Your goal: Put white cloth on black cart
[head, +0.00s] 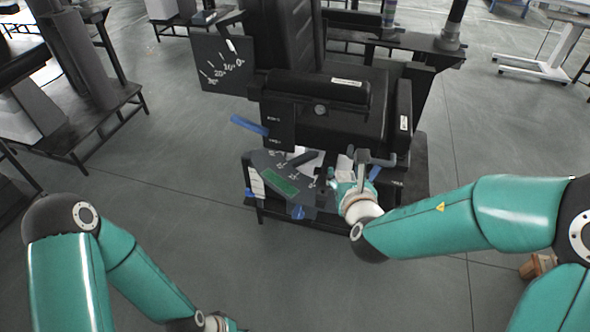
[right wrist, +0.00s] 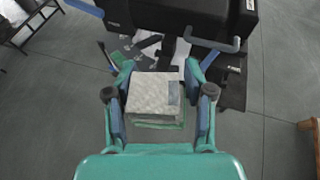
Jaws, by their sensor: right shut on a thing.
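The white cloth (right wrist: 152,94) looks like a pale, folded block with a grey patch at its right side in the right wrist view. My right gripper (head: 346,184) is shut on it, with one finger at each side. In the head view a small pale part (head: 344,164) shows at this gripper, in front of the black machine; I cannot tell if it is the cloth. My left gripper (head: 222,323) is at the bottom edge, partly cut off, and its fingers do not show clearly. A low black stand (head: 420,165) is under the machine; I cannot tell if it is the black cart.
Black benches (head: 75,130) stand at the left. A white-framed table (head: 550,55) is at the far right. Grey floor (head: 190,190) is clear at centre left.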

